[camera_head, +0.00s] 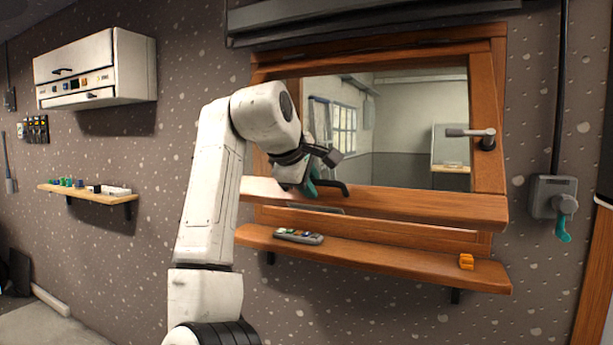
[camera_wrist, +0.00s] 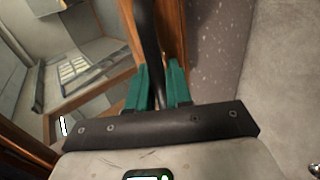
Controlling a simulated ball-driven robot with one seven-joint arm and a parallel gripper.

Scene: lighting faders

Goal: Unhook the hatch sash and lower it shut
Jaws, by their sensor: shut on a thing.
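The hatch sash is a wooden-framed pane; its broad bottom rail (camera_head: 420,206) stands a little above the lower frame board (camera_head: 390,236). A dark handle (camera_head: 334,187) sits on this rail toward the left. My gripper (camera_head: 311,182) is at that handle, with teal fingers partly hidden by my wrist. In the wrist view, my gripper (camera_wrist: 158,78) has its teal fingers shut on either side of the dark handle bar (camera_wrist: 146,40). A grey lever catch (camera_head: 480,135) sticks out from the right frame post. Whether it touches the sash is unclear.
A grey wall box (camera_head: 553,197) with a teal lever is at right. A white cabinet (camera_head: 100,68) and small shelf (camera_head: 90,195) are at left.

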